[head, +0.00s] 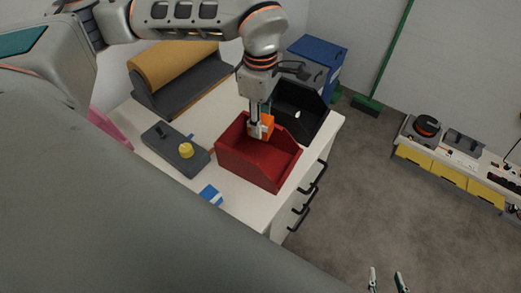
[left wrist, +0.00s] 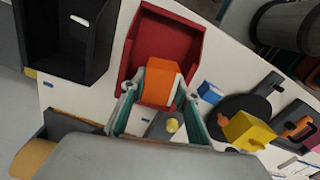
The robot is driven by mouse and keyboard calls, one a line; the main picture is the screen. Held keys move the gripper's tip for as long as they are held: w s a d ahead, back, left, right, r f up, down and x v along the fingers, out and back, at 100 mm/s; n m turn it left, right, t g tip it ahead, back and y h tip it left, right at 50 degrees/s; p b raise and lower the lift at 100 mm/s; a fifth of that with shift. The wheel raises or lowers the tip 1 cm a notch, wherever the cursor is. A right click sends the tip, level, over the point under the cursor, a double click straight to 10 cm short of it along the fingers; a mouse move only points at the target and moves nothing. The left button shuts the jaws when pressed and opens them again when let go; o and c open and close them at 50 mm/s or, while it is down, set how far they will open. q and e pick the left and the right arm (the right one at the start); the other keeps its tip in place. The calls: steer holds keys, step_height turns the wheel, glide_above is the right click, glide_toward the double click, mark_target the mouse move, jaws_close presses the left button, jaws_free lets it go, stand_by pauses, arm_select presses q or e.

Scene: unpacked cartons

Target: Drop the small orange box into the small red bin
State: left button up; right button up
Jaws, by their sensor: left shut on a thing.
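The small orange box (head: 268,122) is held between the fingers of my left gripper (head: 261,130), which is shut on it. It also shows between the fingertips in the left wrist view (left wrist: 158,84). The small red bin (head: 250,163) stands on the white counter, its open top facing up. The box and fingertips appear over the bin's back left part; I cannot tell how far they are above its rim. In the left wrist view the red bin (left wrist: 170,32) lies behind the box. My right gripper (head: 387,281) shows only its two separated fingertips at the bottom, empty.
A black bin (head: 308,118) stands just behind the red one. A grey device with a yellow knob (head: 186,150) and a blue item (head: 210,194) lie on the counter (head: 240,209). A brown roll (head: 172,66) is at the back. The floor to the right is mostly clear.

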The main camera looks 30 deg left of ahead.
arm_select(q)
steer(key=n, duration=0.6)
steer(key=shift+s+a+r+n+p, duration=0.25)
steer(key=shift+s+n+p, duration=0.15)
steer(key=n, duration=0.3)
steer(key=shift+s+a+r+n, duration=0.1)
steer(key=shift+s+a+n, duration=0.1)
steer(key=shift+n, duration=0.1)
steer(key=n, duration=0.3)
steer(key=shift+s+a+n+p, duration=0.1)
steer(key=shift+s+n+p, duration=0.05)
steer(key=shift+n+p, duration=0.25)
steer(key=shift+f+b, duration=0.55)
steer(key=shift+f, duration=0.1)
step_height(320, 180, down, 4)
steer(key=shift+r+b, duration=0.1)
steer(key=shift+b, duration=1.1)
steer(key=shift+f, duration=0.4)
